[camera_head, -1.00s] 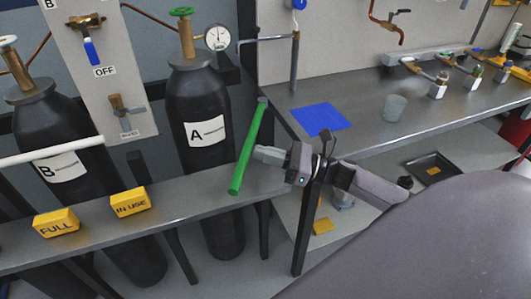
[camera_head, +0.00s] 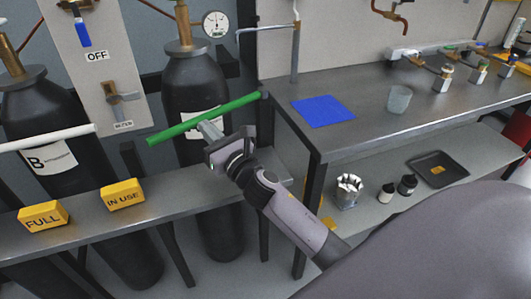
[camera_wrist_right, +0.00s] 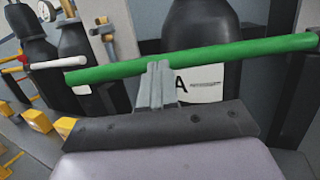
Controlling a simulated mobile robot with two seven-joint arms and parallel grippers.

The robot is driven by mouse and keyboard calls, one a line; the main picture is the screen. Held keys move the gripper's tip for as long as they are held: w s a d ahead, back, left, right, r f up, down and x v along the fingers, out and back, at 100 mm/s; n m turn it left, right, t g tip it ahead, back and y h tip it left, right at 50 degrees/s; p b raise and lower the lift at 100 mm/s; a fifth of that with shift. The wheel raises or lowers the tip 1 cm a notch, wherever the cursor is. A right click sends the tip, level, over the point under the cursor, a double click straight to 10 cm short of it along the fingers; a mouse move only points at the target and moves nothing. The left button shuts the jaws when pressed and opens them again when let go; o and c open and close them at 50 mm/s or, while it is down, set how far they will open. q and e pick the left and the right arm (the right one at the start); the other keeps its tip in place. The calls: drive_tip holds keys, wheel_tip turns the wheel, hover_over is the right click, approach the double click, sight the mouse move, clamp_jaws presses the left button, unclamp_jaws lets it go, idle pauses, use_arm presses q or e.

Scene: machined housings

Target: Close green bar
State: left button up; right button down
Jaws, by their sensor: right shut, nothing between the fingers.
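The green bar (camera_head: 206,118) runs slantwise in front of the gas cylinder labelled A (camera_head: 193,82). Its right end meets a dark post at the bench corner, and its left end is free. My right gripper (camera_head: 208,130) is shut and empty, with its fingertips against or just in front of the bar's middle; I cannot tell if they touch. In the right wrist view the bar (camera_wrist_right: 230,55) crosses the picture nearly level, and the shut fingers (camera_wrist_right: 157,75) reach up to its lower edge. My left gripper is not in view.
A white bar (camera_head: 45,138) crosses the cylinder labelled B (camera_head: 30,105). Yellow FULL (camera_head: 43,216) and IN USE (camera_head: 122,195) blocks stand on the grey ledge. The bench at right holds a blue sheet (camera_head: 323,111) and a cup (camera_head: 399,99). A tray (camera_head: 438,169) lies on the lower shelf.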

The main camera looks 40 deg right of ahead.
drive_tip(key=w+m+h+b, duration=0.4)
drive_tip(key=w+h+b, duration=0.3)
drive_tip(key=shift+a, duration=0.4)
drive_tip(key=shift+w+r, duration=0.15)
drive_tip(key=shift+r, duration=0.1)
drive_tip(key=shift+d+f, duration=0.1)
